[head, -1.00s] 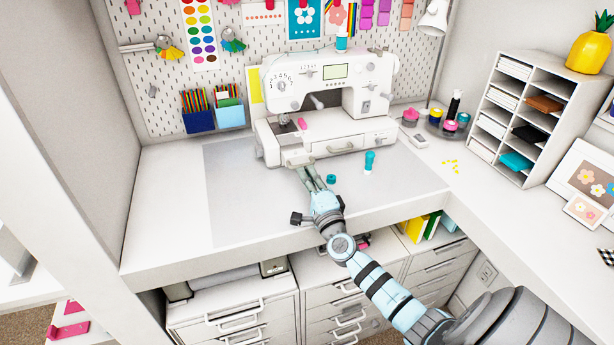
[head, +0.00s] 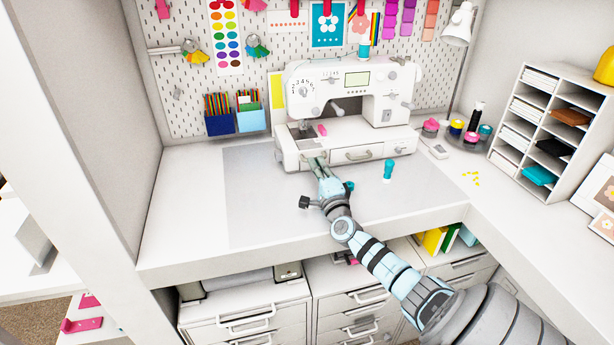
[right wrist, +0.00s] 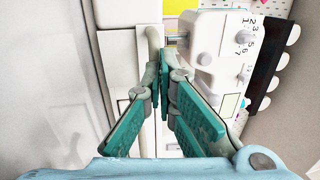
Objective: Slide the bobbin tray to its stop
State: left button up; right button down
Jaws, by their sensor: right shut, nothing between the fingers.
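The white sewing machine (head: 350,85) stands at the back of the desk. In the head view, the bobbin tray (head: 310,155) appears to be the narrow front piece at the left of the machine's base. My fingers cover much of it, so I cannot tell how far in it sits. My right gripper (head: 318,163) is shut and empty, its tips at or very near this front. In the right wrist view, the gripper's teal-padded fingers (right wrist: 163,68) meet at the tips beside the white base (right wrist: 122,50). My left gripper is not in view.
A wider drawer (head: 358,153) with a handle lies right of my fingers. A teal spool (head: 388,172) stands on the grey mat (head: 260,200), and a teal bobbin (head: 348,187) sits close beside my gripper. A pink piece (head: 322,130) lies on the machine bed. The mat's left side is clear.

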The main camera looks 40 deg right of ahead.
jog(key=shift+d+r, duration=0.15)
jog(key=shift+d, duration=0.05)
notch_tip(320, 180, up, 10)
dwell(0.4)
jog(key=shift+a, duration=0.1)
